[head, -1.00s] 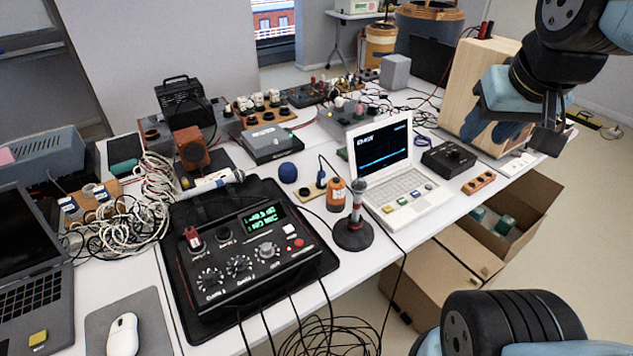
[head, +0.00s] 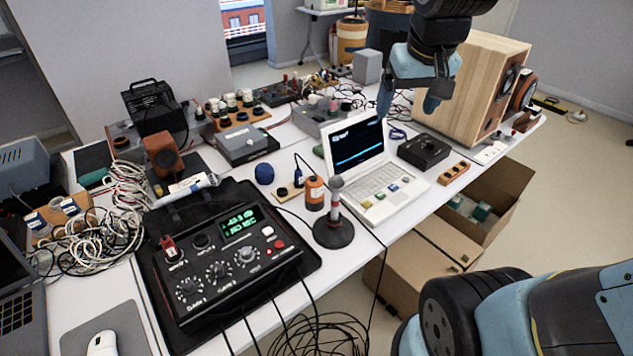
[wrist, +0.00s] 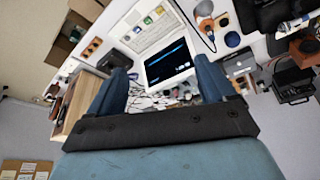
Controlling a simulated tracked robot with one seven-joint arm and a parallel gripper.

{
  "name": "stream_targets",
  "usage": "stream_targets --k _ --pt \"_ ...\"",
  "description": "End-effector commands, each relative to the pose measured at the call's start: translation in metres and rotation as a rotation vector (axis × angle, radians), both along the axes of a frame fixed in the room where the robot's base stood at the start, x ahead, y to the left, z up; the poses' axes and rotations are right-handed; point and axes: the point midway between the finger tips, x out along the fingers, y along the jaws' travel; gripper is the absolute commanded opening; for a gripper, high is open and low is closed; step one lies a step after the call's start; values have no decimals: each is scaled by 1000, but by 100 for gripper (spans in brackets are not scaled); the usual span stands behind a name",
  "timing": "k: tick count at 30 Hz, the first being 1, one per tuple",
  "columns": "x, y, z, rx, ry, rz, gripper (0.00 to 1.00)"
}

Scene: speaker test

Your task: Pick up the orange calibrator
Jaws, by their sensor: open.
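The orange calibrator (head: 315,193) is a small upright orange cylinder with a dark cable, standing on the white table left of the white laptop (head: 357,165). In the wrist view the calibrator (wrist: 206,24) shows near the top, right of the laptop (wrist: 165,55). My gripper (head: 409,102) is open and empty. It is in the air above the table's far side, behind and right of the laptop and well apart from the calibrator. Its two blue fingers also show in the wrist view (wrist: 160,78), spread wide with the laptop seen between them.
A dark-based stand (head: 333,230) with a red-and-grey top stands just right of the calibrator, in front. A blue ball (head: 264,174) is to its left, and a black control box (head: 226,265) is front left. A wooden speaker (head: 477,90) stands right of my gripper. Cables cross the table.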

Motion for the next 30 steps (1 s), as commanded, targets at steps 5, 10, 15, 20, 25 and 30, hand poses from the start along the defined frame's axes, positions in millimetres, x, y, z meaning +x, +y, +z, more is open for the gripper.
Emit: stream_targets --k 5,10,15,20,25,30 --pt "42 22 -21 -15 68 46 83" --pt "78 45 -47 -26 129 87 83" --pt "111 70 -80 -35 190 130 83" --pt "138 96 -116 -41 247 170 83" --pt "160 123 -157 -45 303 209 83" --pt "172 142 -188 -46 339 234 83"
